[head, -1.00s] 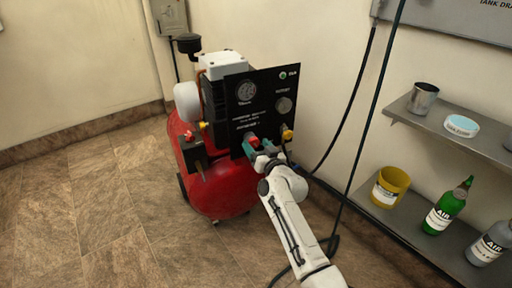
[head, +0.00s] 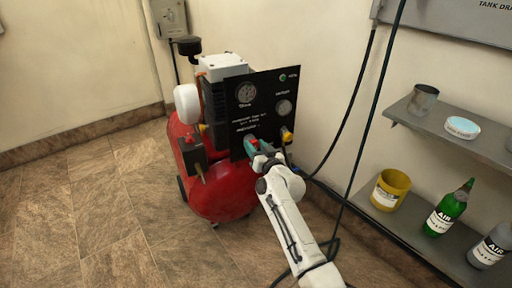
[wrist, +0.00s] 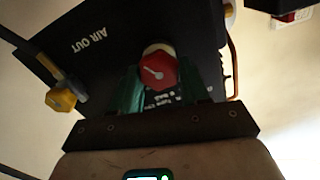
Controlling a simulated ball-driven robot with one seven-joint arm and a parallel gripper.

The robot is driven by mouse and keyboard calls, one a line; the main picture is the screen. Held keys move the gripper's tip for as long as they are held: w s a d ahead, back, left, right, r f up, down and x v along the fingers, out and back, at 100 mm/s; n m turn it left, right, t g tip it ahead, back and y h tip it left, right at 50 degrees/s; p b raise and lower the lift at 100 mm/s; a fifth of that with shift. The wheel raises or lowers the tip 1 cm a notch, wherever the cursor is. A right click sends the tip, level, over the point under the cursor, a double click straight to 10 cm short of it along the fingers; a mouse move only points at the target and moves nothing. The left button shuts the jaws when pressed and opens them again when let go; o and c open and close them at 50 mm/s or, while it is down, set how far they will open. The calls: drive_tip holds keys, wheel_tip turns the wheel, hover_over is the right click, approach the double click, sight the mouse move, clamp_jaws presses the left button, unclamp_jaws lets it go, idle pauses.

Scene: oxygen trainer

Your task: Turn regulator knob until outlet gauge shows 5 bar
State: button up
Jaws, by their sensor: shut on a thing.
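The red regulator knob (wrist: 158,73) with a white pointer line sits on the black panel (wrist: 95,45). In the wrist view my gripper (wrist: 161,84) has its green fingers on either side of the knob, shut on it. In the head view the knob (head: 251,143) is mostly hidden by my gripper (head: 256,147) at the panel's lower edge. The outlet gauge (head: 284,107) is at the panel's upper right; its needle is too small to read. Another gauge (head: 245,93) is at the panel's upper left.
The panel stands on a red compressor tank (head: 225,190). A yellow fitting (wrist: 61,100) is near the "AIR OUT" marking. Dark hoses (head: 350,100) hang right of the panel. Shelves at right hold a metal cup (head: 423,100), a yellow container (head: 390,190) and bottles. Floor at left is clear.

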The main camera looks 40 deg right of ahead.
drive_tip(key=shift+c, duration=0.5)
drive_tip(key=shift+d+m, duration=0.1)
drive_tip(key=shift+m, duration=1.9)
drive_tip(key=o, duration=1.1)
drive_tip(key=shift+c, duration=0.2)
drive_tip(key=p+v, duration=0.2)
drive_tip(key=v, duration=0.9)
drive_tip(key=shift+p, duration=0.3)
drive_tip(key=shift+w, duration=0.1)
